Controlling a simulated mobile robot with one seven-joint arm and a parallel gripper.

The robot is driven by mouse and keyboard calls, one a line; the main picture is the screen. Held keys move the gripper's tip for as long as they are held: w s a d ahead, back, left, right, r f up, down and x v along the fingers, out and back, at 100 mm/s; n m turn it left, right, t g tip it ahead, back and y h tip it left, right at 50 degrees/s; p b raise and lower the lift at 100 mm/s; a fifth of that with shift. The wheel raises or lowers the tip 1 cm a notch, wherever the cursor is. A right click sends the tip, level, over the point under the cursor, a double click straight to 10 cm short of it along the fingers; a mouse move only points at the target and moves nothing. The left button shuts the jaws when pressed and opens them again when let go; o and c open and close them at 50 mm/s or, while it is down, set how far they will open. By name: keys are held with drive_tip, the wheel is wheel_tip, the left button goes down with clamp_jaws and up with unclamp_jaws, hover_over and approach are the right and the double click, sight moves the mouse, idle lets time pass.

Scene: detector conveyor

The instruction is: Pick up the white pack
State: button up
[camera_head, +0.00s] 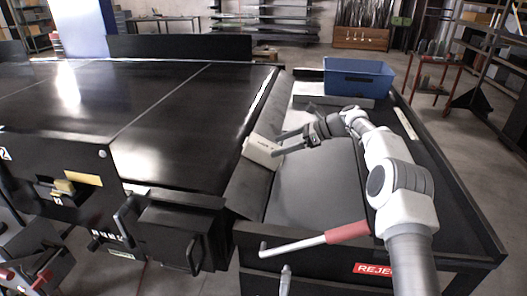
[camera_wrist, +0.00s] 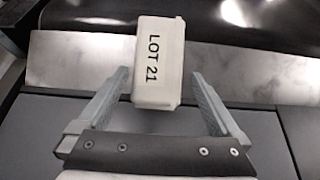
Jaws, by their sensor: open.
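The white pack (camera_wrist: 160,65) is a small white box lettered "LOT 21", seen between and ahead of my fingertips in the wrist view. In the head view the pack (camera_head: 262,152) lies tilted on the sloped metal edge between the belt and the reject bin. My gripper (camera_head: 279,143) reaches to it from the right, with its fingers on either side of the pack's near end. In the wrist view my gripper (camera_wrist: 160,85) is open, with a gap visible between each finger and the pack. Part of the pack is hidden behind a finger in the head view.
The black conveyor belt (camera_head: 180,110) lies left of the pack. A blue crate (camera_head: 357,78) stands at the far end of the reject bin (camera_head: 455,195). A lever with a red grip (camera_head: 347,232) sticks out at the bin's near side. The grey bin floor (camera_head: 315,190) looks clear.

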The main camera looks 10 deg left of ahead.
sight(269, 146)
drive_tip(key=shift+r+p+x, duration=0.2)
drive_tip(key=shift+p+x, duration=0.2)
drive_tip(key=shift+x, duration=1.15)
drive_tip(key=shift+r+p+x, duration=0.15)
drive_tip(key=shift+p+x, duration=0.25)
drive_tip(key=shift+x, duration=1.2)
drive_tip(key=shift+s+a, duration=0.15)
drive_tip(key=c, duration=1.5)
drive_tip(key=shift+r, duration=0.1)
clamp_jaws()
